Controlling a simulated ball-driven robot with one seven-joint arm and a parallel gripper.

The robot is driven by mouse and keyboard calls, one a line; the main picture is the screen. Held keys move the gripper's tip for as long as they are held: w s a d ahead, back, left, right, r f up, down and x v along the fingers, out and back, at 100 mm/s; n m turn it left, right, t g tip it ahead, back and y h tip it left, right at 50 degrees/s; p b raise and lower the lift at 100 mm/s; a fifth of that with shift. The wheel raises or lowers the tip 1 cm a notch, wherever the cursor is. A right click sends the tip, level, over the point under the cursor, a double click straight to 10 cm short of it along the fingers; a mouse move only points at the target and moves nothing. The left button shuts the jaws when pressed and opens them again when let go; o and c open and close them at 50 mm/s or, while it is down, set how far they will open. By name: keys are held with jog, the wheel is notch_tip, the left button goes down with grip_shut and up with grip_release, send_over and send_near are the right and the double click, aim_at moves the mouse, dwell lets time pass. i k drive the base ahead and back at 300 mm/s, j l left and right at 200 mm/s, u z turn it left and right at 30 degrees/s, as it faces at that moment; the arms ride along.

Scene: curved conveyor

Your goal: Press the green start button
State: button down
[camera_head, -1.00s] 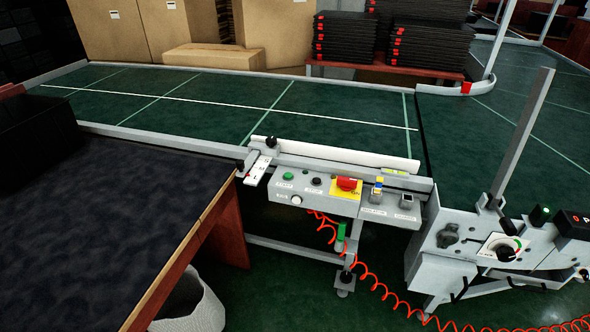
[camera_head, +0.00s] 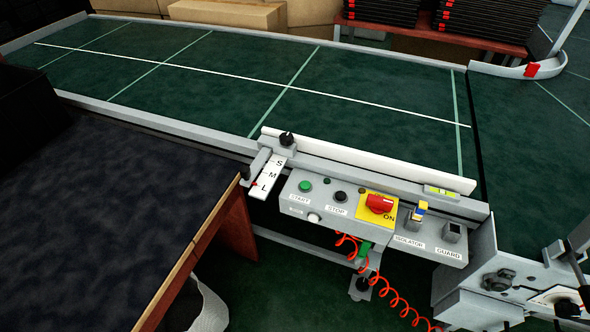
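The green start button (camera_head: 305,186) is a small round button at the left end of a grey control box (camera_head: 320,207) on the near side of the conveyor. A label reading START is below it. To its right are a black STOP button (camera_head: 340,196) and a red rotary switch (camera_head: 379,203) on a yellow plate, turned to ON. Further right are parts labelled ISOLATOR (camera_head: 418,212) and GUARD (camera_head: 452,231).
The green conveyor belt (camera_head: 230,85) runs behind the box. A dark-topped table (camera_head: 120,215) with a wooden edge fills the lower left. A size scale marked S, M, L (camera_head: 271,175) sits left of the box. A coiled red cable (camera_head: 400,298) hangs below.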

aim_at(304, 186)
jog(key=i+l+u, duration=0.1)
jog(key=i+u, duration=0.35)
jog(key=i+l+u, duration=0.25)
jog(key=i+u, duration=0.2)
jog(key=k, duration=0.05)
